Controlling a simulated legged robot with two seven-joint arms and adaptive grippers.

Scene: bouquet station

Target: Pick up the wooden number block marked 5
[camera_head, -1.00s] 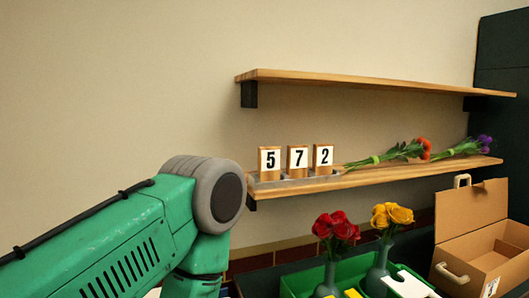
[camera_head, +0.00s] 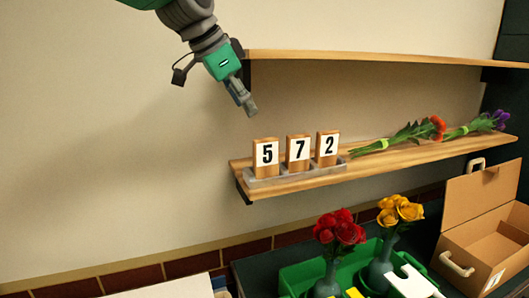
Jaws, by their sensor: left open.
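The wooden number block marked 5 (camera_head: 265,156) stands upright in a shallow grey tray (camera_head: 262,183) at the left end of the lower wooden shelf. Blocks marked 7 (camera_head: 298,151) and 2 (camera_head: 327,147) stand to its right in the same tray. My left gripper (camera_head: 250,106) comes in from the top left and points down, above and slightly left of the 5 block. It is open and empty, apart from the block. My right gripper does not show.
The upper shelf (camera_head: 400,58) runs just right of my left gripper. Flower bunches (camera_head: 405,134) lie right of the blocks on the lower shelf (camera_head: 390,160). Below are red roses (camera_head: 340,228), yellow roses (camera_head: 399,210), a green crate (camera_head: 300,278) and an open cardboard box (camera_head: 478,215).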

